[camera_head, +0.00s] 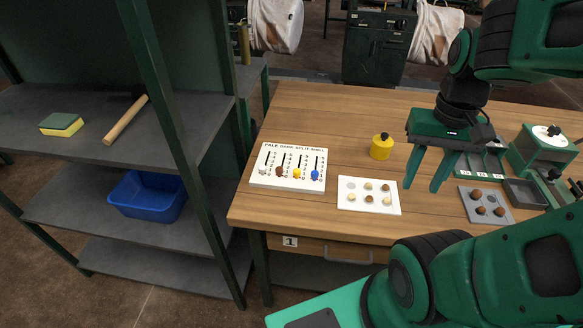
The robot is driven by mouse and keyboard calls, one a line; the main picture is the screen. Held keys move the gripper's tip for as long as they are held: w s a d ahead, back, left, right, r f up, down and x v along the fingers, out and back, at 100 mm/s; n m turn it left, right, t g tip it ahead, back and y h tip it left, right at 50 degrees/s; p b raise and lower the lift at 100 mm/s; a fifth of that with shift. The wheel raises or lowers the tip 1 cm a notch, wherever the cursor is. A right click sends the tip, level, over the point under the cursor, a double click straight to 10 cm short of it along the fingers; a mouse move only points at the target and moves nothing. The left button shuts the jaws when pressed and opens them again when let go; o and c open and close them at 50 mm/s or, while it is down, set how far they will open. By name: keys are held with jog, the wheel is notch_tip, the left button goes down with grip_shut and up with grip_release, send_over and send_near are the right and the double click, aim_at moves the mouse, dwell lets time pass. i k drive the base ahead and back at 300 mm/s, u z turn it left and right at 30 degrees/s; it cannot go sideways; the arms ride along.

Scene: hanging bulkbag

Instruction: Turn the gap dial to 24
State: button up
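A green machine (540,160) stands at the right end of the wooden table. A round white dial (543,138) with a dark knob sits on its top; it appears to be the gap dial. Its numbers and setting are too small to read. My gripper (421,189) points down over the table, left of the machine and apart from the dial. Its two green fingers are spread with nothing between them.
A green tray (478,163) and a grey tray with brown pieces (468,205) lie between gripper and machine. A yellow canister (381,148), a white tray (345,202) and a counter board (267,158) stand left. The table's back left is clear.

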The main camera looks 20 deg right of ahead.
aim_at(553, 130)
jog(key=z, duration=1.85)
jog(key=k, duration=0.5)
jog(key=z, duration=0.2)
jog(key=i, duration=0.5)
jog(key=u, duration=0.05)
